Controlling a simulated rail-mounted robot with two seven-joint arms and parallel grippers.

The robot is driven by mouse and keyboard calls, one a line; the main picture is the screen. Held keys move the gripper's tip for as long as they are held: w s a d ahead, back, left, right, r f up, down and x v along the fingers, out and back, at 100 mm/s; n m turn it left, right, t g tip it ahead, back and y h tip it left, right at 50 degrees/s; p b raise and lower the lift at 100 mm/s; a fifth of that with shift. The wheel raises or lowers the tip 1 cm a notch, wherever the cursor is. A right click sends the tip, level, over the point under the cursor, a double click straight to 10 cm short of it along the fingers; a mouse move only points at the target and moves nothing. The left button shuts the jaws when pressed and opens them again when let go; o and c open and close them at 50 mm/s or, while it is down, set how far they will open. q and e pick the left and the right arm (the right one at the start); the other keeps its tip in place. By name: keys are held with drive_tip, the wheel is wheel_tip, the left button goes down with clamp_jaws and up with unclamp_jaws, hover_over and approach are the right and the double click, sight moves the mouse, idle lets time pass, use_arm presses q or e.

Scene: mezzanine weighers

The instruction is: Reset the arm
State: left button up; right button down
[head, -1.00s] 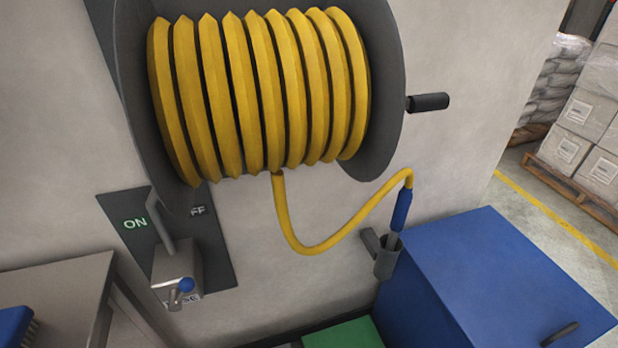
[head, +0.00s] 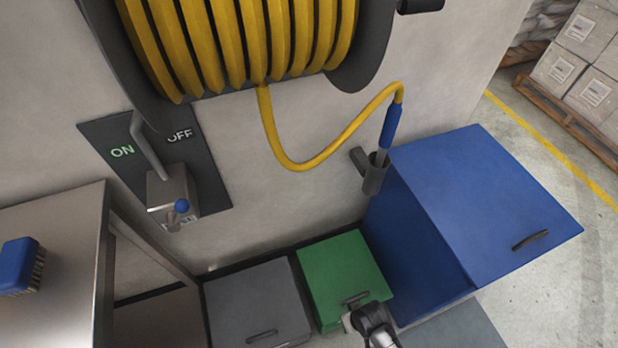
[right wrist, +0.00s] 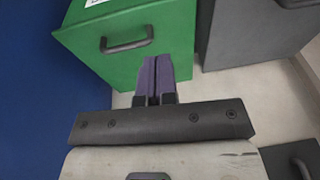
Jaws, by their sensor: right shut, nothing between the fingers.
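My right arm (head: 371,326) shows at the bottom of the head view, beside the green bin. In the right wrist view my right gripper (right wrist: 154,60) is shut, its purple fingers together with nothing between them. It is in front of the green bin (right wrist: 170,22), just below and right of the bin's dark handle (right wrist: 125,43). I cannot tell whether it touches the bin. The green bin's top (head: 340,266) and handle (head: 355,298) also show in the head view. My left gripper is in neither view.
The blue cabinet (head: 500,205) stands right of the green bin, the grey bin (head: 255,300) left. A steel table (head: 50,230) holds a blue brush (head: 20,265). Above are the yellow hose reel (head: 240,40) and a lever (head: 150,150) between ON and OFF, its handle nearer ON.

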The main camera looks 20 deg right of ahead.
wheel_tip(320, 180, up, 22)
drive_tip(key=s+d+n+t+p, duration=0.1)
drive_tip(key=s+d+n+p, duration=0.1)
drive_tip(key=p, duration=0.1)
drive_tip(key=s+r+p, duration=0.7)
drive_tip(key=s+r, duration=0.1)
drive_tip(key=r, duration=0.1)
wheel_tip(320, 180, up, 37)
drive_tip(key=p, duration=3.6)
drive_tip(key=shift+r+h, duration=0.2)
drive_tip(key=shift+h, duration=0.1)
drive_tip(key=shift+w+d, duration=0.1)
